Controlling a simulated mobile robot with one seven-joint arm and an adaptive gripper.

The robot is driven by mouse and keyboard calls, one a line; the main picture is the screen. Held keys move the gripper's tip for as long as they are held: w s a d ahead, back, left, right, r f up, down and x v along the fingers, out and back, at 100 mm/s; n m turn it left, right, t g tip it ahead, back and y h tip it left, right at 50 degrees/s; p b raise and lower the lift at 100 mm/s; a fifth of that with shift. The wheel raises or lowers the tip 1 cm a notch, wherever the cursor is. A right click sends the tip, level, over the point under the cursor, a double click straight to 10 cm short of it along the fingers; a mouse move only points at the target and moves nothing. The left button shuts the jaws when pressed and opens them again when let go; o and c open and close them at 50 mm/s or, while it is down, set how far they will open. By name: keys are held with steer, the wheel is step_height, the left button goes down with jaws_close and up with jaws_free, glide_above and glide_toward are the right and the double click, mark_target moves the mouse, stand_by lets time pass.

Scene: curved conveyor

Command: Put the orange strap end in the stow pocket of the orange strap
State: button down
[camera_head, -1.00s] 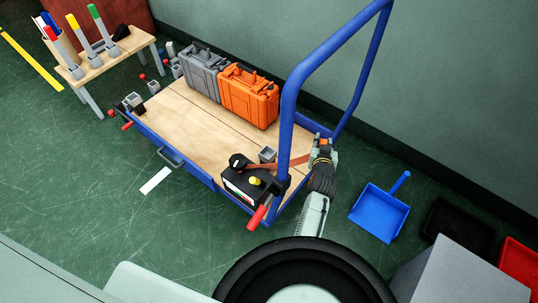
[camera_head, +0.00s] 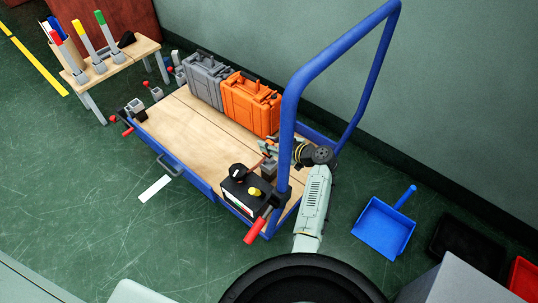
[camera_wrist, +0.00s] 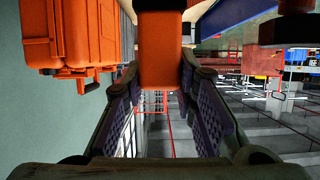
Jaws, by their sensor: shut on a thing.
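My gripper (camera_head: 282,149) is shut on the end of the orange strap, just left of the cart's near blue post. In the wrist view the strap (camera_wrist: 161,58) hangs flat between the two fingers of my gripper (camera_wrist: 160,80). In the head view a short piece of the strap (camera_head: 259,161) shows near the black box with a round knob (camera_head: 238,186). A small grey block (camera_head: 268,171) stands beside that box, below my gripper; I cannot tell whether it is the stow pocket.
An orange case (camera_head: 250,103) and a grey case (camera_head: 206,80) stand at the back of the wooden cart deck (camera_head: 185,125). The blue cart handle (camera_head: 288,115) rises close to my arm. A blue dustpan (camera_head: 384,228) lies on the floor at the right.

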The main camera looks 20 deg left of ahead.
steer(key=shift+f, duration=2.45)
steer(key=shift+f, duration=0.15)
steer(key=c, duration=1.3)
jaws_free()
steer(key=shift+r, duration=0.2)
steer(key=b+v, duration=0.1)
steer(key=v, duration=1.1)
